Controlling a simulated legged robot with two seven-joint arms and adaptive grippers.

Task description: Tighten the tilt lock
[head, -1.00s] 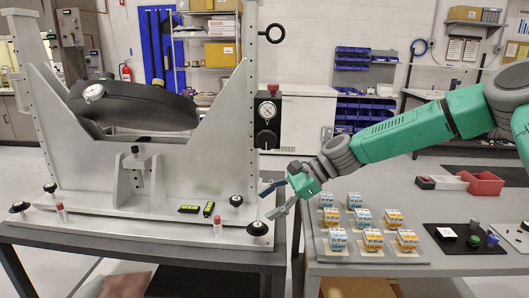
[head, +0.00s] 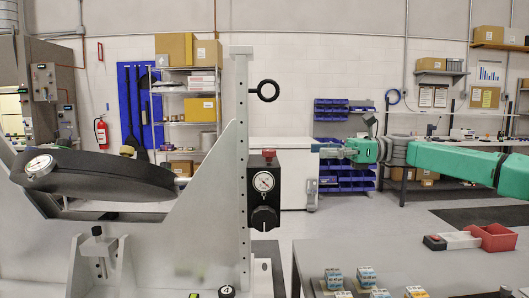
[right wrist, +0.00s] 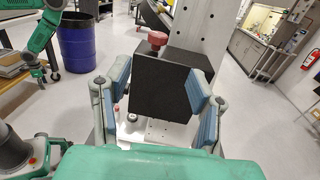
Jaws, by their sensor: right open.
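The mirror fixture (head: 215,190) is a pale grey frame with a dark tilted mirror body (head: 100,178) on the left. On its right upright sits a black box (head: 252,190) with a round dial (head: 263,181), a black knob (head: 264,218) below it and a red knob (head: 269,154) on top. My right gripper (head: 315,168) is open, right of the box and apart from it. In the right wrist view the open fingers (right wrist: 163,105) stand either side of the black box (right wrist: 160,85), with the red knob (right wrist: 157,38) above. A green arm end, seemingly my left gripper (right wrist: 45,74), shows small there.
A black eye ring (head: 268,90) juts from the upright above the box. A grey table (head: 400,255) on the right holds several small boxed blocks (head: 366,277) and a red tray (head: 492,237). A blue barrel (right wrist: 85,42) stands on the floor in the right wrist view.

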